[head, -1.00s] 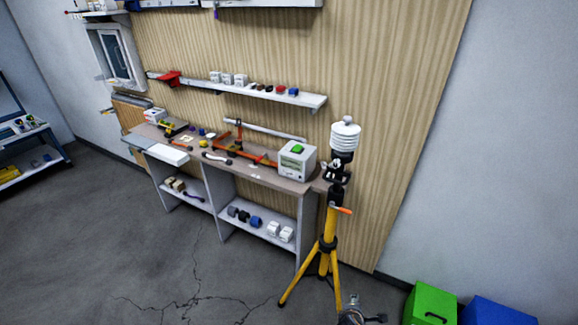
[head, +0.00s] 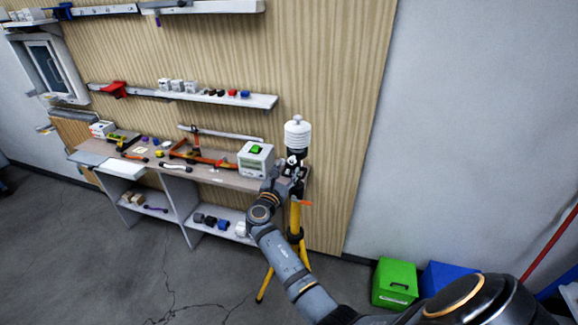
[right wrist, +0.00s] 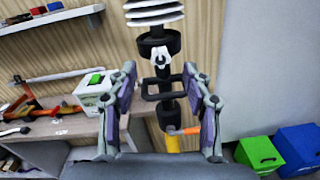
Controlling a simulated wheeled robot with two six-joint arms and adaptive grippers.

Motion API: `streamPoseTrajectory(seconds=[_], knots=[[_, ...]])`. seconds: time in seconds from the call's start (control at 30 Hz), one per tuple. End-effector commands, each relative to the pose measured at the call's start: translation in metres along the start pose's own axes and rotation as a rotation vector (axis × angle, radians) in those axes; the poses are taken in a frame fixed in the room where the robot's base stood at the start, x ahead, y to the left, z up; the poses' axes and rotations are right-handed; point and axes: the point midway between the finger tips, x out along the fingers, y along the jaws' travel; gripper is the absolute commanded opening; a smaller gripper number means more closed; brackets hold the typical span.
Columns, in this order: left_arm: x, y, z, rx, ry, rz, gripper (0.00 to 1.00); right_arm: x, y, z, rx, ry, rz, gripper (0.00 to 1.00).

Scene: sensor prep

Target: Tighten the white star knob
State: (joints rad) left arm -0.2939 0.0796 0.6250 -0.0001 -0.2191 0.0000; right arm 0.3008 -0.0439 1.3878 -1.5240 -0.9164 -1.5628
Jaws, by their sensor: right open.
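The white star knob (right wrist: 162,57) shows in the right wrist view on the black mount (right wrist: 163,88) under the white ribbed sensor (right wrist: 154,12). In the head view the sensor (head: 297,135) tops a yellow tripod (head: 295,222), and the knob (head: 292,160) is small there. My right gripper (right wrist: 162,72) is open and empty, its two fingers spread left and right of the knob in the picture. I cannot tell how far the fingertips are from it, and no contact shows. In the head view my right gripper (head: 286,177) is at the mount. My left gripper is out of view.
A workbench (head: 225,178) stands left of the tripod, with a white box with a green top (head: 256,160) near its right end. A green box (head: 395,284) and a blue box (head: 445,276) stand on the floor to the right. An orange lever (right wrist: 184,131) sticks out below the mount.

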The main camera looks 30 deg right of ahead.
Motion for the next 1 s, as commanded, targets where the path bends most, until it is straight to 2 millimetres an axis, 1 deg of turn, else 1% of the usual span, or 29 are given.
streamPoseTrajectory(seconds=[0.03, 0.1, 0.23, 0.4, 0.6, 0.67, 0.9, 1.0], knots=[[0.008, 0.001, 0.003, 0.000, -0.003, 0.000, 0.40, 0.012, 0.000, -0.003, -0.001, -0.005, 0.000, 0.50], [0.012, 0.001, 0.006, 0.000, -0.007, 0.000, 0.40, 0.025, 0.000, -0.002, -0.001, -0.004, 0.001, 0.50], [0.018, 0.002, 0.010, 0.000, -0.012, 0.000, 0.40, 0.042, 0.000, -0.003, -0.001, -0.001, 0.002, 0.50], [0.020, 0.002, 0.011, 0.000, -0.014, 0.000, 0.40, 0.051, 0.000, -0.001, 0.000, 0.001, 0.001, 0.50], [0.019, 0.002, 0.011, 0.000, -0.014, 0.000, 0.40, 0.051, 0.000, -0.001, 0.000, 0.002, 0.001, 0.50], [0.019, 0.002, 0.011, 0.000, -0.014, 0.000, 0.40, 0.051, 0.000, -0.001, 0.000, 0.002, 0.001, 0.43], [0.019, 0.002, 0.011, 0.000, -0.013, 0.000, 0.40, 0.051, 0.000, -0.001, 0.000, 0.002, 0.001, 0.11], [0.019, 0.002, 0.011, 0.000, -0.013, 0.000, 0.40, 0.051, 0.000, -0.001, 0.000, 0.002, 0.001, 0.00]])
